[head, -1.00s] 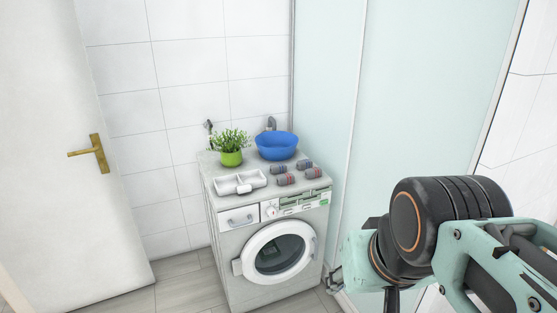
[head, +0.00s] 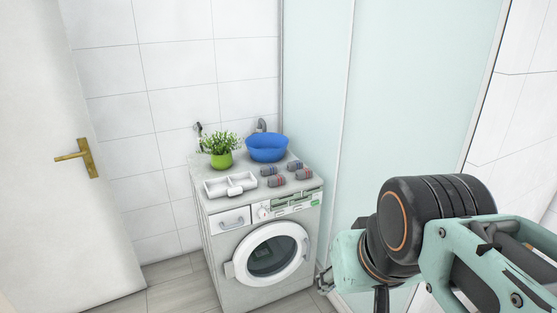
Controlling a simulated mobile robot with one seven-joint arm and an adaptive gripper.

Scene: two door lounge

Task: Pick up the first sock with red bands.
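Several small rolled grey socks lie on top of the washing machine (head: 238,270). Two at the front seem to have red bands: one sock (head: 276,181) at the left and another (head: 303,174) at the right. Behind them are two socks with darker, bluish bands, one at the left (head: 268,171) and one at the right (head: 294,166). My gripper (head: 325,281) is low at the right of the washing machine, in front of the shower panel and apart from the socks. Its fingers are small and partly hidden, so their opening is unclear.
A white divided tray (head: 215,190) is at the left of the machine top. A blue basin (head: 267,148) and a green potted plant (head: 221,160) stand behind. A white door (head: 50,200) is at the left, a glass shower panel (head: 400,100) at the right.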

